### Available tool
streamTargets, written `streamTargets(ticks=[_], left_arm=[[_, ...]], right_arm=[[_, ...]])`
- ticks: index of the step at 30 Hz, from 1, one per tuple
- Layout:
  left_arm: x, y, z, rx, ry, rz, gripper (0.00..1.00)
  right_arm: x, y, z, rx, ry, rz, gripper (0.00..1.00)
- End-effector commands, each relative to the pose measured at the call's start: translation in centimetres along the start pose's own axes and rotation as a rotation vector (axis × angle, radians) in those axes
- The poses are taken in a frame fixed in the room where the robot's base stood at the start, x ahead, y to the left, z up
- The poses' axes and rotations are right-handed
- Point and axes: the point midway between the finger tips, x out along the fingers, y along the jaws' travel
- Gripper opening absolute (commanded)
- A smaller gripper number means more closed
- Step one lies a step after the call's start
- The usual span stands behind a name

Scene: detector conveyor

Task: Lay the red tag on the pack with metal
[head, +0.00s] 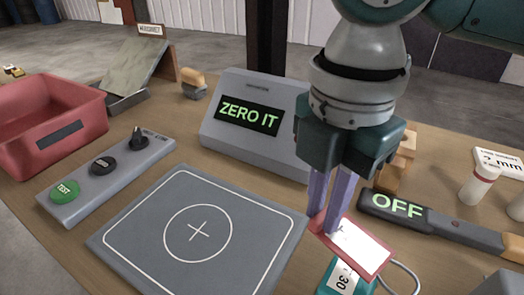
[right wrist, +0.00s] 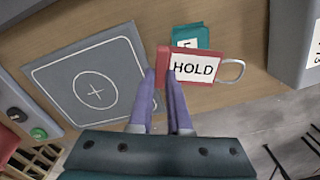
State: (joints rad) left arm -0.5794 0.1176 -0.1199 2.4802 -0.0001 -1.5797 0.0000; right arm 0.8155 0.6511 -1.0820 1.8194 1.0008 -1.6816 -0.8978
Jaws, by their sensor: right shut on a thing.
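My right gripper (head: 326,222) is shut on the red tag (head: 376,262) at the tag's left end. The tag has a white face and a pale wire loop. In the right wrist view the tag (right wrist: 163,62) reads HOLD between the fingertips of the right gripper (right wrist: 161,78). A teal block (head: 333,270) with a white label marked 30 is partly hidden under the tag. It also shows in the right wrist view (right wrist: 190,31), beside the tag. I cannot tell whether it is a pack or whether they touch. My left gripper is not in view.
A grey pad (head: 245,245) with a circle and cross lies left of the tag. Behind stands a grey box (head: 288,103) reading ZERO IT. A wand (head: 435,222) reading OFF lies right. A red bin (head: 70,95) and button panel (head: 120,180) are at left.

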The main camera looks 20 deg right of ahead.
Motion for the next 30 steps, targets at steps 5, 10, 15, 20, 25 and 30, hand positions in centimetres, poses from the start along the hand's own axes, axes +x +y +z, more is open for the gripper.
streamTargets(ticks=[5, 10, 15, 20, 25, 30], left_arm=[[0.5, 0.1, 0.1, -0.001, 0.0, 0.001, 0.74], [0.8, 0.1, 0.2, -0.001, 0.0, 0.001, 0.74], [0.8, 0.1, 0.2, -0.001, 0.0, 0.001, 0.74], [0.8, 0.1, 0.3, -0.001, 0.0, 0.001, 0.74], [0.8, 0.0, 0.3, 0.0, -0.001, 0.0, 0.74], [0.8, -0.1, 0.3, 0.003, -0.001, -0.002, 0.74]], right_arm=[[2.3, -0.1, 0.0, 0.0, -0.001, -0.004, 0.0], [4.5, -0.1, 0.0, 0.0, -0.001, -0.002, 0.0], [4.6, 0.0, 0.0, -0.001, -0.001, 0.0, 0.0], [4.7, 0.0, 0.0, -0.001, 0.0, -0.001, 0.0], [4.8, 0.0, 0.0, -0.001, 0.0, 0.0, 0.27], [4.8, 0.0, 0.0, -0.001, 0.0, 0.0, 0.46]])
